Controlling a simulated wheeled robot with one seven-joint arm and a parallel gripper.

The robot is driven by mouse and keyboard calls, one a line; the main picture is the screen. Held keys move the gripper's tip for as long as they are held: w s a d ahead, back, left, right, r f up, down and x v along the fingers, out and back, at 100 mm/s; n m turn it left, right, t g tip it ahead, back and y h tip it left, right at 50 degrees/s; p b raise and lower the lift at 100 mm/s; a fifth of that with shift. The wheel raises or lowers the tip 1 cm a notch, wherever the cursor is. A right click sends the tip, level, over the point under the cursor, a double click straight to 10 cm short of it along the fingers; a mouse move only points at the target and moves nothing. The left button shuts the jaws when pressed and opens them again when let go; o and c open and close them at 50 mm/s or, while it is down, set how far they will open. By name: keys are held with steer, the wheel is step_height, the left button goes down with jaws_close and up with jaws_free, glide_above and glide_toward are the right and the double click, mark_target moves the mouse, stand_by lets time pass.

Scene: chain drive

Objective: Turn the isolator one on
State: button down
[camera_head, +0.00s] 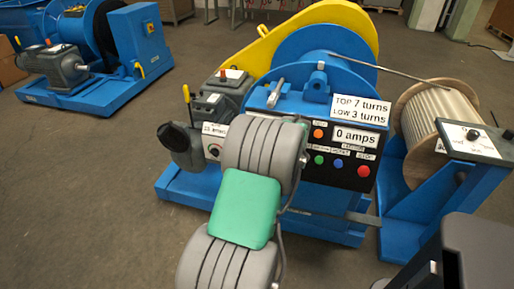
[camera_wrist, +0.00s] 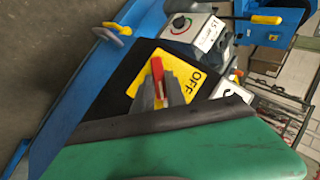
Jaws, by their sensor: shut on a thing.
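The isolator shows in the wrist view as a yellow plate (camera_wrist: 178,72) marked "OFF", with a red handle (camera_wrist: 157,68) at its middle. The grey fingers of my gripper (camera_wrist: 158,92) are shut on the red handle. The handle's lower part is hidden between the fingers. The plate sits on a dark box, and part of it is covered by the fingers and my own wrist. In the head view my arm reaches to the left side of the blue winch (camera_head: 325,50), and the isolator and fingertips are hidden there.
A grey control box (camera_wrist: 192,30) with a dial and label stands beside the isolator. The black panel (camera_head: 343,165) with coloured buttons reads "0 amps". A rope drum (camera_head: 440,118) stands at right, another blue machine (camera_head: 135,50) at back left. The floor at left is clear.

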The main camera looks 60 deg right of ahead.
stand_by(0.3)
steer(key=c, duration=1.4)
jaws_free()
steer(key=shift+o, duration=0.2)
steer(key=shift+r, duration=0.1)
steer(key=v, duration=0.7)
steer(key=shift+s+a+r+p, duration=0.15)
steer(key=shift+s+r+p, duration=0.05)
steer(key=shift+p, duration=0.25)
